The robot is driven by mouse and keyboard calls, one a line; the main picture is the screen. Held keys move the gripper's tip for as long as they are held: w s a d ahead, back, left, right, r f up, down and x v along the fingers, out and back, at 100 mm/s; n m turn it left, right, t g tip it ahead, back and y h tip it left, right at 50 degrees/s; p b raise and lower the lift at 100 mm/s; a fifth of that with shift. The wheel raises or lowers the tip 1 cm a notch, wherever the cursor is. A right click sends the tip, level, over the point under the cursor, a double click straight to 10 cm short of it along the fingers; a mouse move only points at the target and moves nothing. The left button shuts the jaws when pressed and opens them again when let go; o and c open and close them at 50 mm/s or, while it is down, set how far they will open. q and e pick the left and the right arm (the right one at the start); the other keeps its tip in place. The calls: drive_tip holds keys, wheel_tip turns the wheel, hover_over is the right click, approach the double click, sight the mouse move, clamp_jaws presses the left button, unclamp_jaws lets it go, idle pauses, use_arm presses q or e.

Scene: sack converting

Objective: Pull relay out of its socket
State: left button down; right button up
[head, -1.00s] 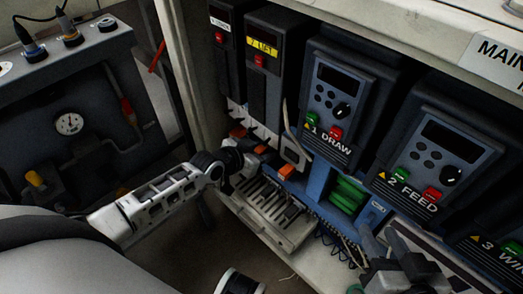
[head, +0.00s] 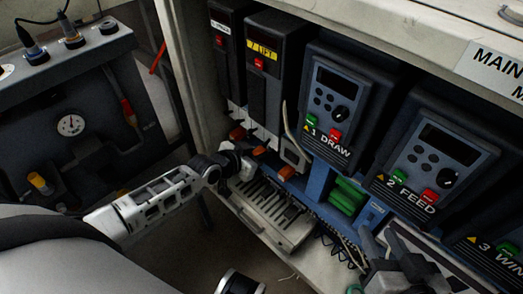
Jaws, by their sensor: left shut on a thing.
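Several orange-topped relays sit in a row on the rail under the drives: one relay (head: 237,133) behind my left gripper, one relay (head: 259,151) right beside its fingers, and one relay (head: 286,173) further right. My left gripper (head: 246,156) reaches in from the left and is shut at this row, on a relay mostly hidden by the fingers. I cannot see whether that relay is seated or clear of its socket; the sockets are largely hidden. My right gripper (head: 384,238) is low at the right, its dark fingers apart and nothing seen between them.
A pale slotted wire duct (head: 268,213) lies just below the relays. Green terminal blocks (head: 347,195) and loose wires are to the right. Drives marked 1 DRAW (head: 335,100) and 2 FEED (head: 435,155) jut out above. The cabinet's left edge (head: 180,70) stands close to my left arm.

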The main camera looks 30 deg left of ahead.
use_arm(q)
drive_tip(key=shift+s+a+p, duration=0.3)
drive_tip(key=shift+s+p, duration=0.1)
drive_tip(key=shift+s, duration=0.5)
drive_tip(key=shift+s+a+p, duration=0.3)
drive_tip(key=shift+s+p, duration=0.1)
drive_tip(key=shift+s, duration=0.5)
